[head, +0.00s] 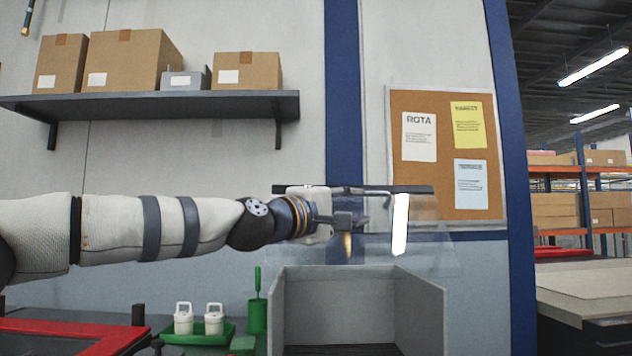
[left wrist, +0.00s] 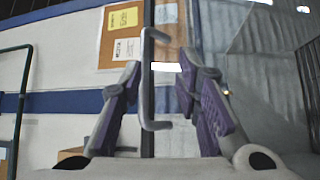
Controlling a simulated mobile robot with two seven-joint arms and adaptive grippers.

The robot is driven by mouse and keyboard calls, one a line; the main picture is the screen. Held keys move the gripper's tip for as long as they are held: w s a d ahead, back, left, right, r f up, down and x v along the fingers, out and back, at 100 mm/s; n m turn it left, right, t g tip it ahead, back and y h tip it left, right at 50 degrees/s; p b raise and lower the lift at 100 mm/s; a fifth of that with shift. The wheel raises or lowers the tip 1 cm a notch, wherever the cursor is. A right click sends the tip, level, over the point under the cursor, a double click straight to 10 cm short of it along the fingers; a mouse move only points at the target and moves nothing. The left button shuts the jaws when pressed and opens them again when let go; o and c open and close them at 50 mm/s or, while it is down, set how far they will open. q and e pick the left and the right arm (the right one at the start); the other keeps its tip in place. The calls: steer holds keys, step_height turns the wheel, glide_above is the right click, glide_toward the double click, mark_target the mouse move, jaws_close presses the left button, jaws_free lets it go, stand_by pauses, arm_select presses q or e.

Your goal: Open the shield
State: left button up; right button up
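The shield (head: 430,246) is a clear, faint panel under a dark bar (head: 412,189), above the grey open-front housing (head: 335,290) in the head view. Its exact tilt is hard to tell. A grey bracket-shaped handle (left wrist: 148,90) stands upright in the left wrist view. My left gripper (head: 357,224) is in front of the shield, under the bar. In the left wrist view its purple-padded fingers (left wrist: 160,68) are apart, with the handle between them, nearer the left finger. I see no grip on it. My right gripper is out of view.
A green tray (head: 208,338) with two white pots and a green holder (head: 257,316) stand left of the housing. A red frame (head: 105,343) is at the lower left. A shelf (head: 180,104) with boxes and a cork board (head: 442,197) are on the wall behind.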

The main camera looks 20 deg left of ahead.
arm_select(q)
steer(key=s+a+r+p, duration=0.1)
steer(key=s+a+r, duration=0.2)
steer(key=s, duration=0.5)
steer(key=shift+s+a, duration=0.2)
steer(key=shift+a, duration=0.7)
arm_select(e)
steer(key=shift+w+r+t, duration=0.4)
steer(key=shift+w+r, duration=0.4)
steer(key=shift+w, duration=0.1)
